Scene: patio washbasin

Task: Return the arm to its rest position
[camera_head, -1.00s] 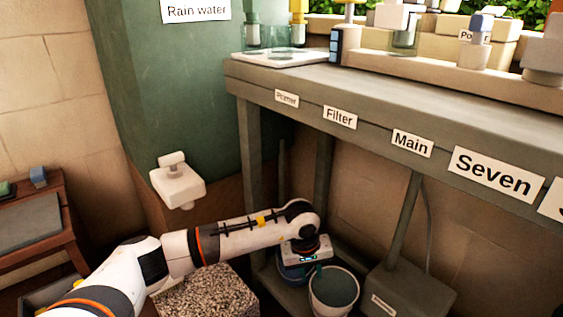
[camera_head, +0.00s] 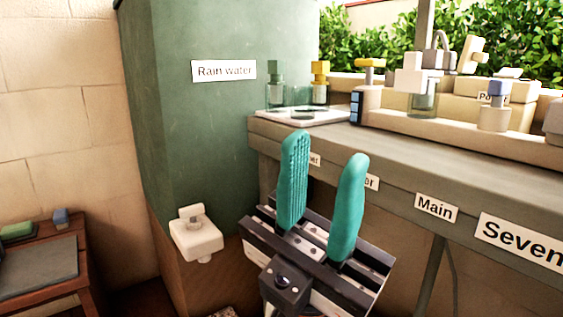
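My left gripper (camera_head: 324,162) is raised in front of the workbench in the head view, its two teal fingers pointing up. The fingers stand well apart with nothing between them, so it is open and empty. It covers parts of the "Primer" and "Filter" labels on the bench edge. The rest of my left arm is mostly hidden below the gripper or out of the picture. My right gripper is not in view.
The grey bench (camera_head: 440,160) runs to the right, with a white tray (camera_head: 305,117) and bottles on top. A green tank labelled "Rain water" (camera_head: 223,71) has a white tap (camera_head: 196,235). A wooden side table (camera_head: 45,270) stands at left.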

